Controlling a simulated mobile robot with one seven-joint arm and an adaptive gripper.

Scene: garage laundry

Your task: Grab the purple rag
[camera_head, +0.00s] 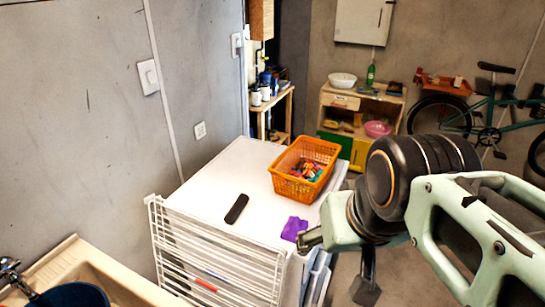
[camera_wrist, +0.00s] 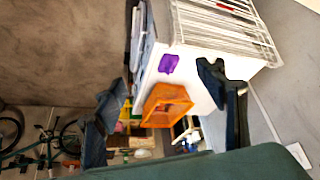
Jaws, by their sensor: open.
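The purple rag (camera_head: 294,229) lies crumpled on the white top of the appliance (camera_head: 215,190), near its right front edge. It also shows in the wrist view (camera_wrist: 168,63), between my spread fingers in the picture. My gripper (camera_head: 335,269) is open and empty, just right of the rag in the head view, with one finger near it and the other lower. In the wrist view my gripper (camera_wrist: 162,76) frames the rag, which looks some way beyond the fingertips. I see no contact with the rag.
An orange basket (camera_head: 283,185) of small colourful items stands behind the rag. A black remote-like object (camera_head: 237,209) lies left of it. A white wire rack (camera_head: 205,262) runs along the appliance's front. A sink (camera_head: 122,287) is at lower left. The top between these is clear.

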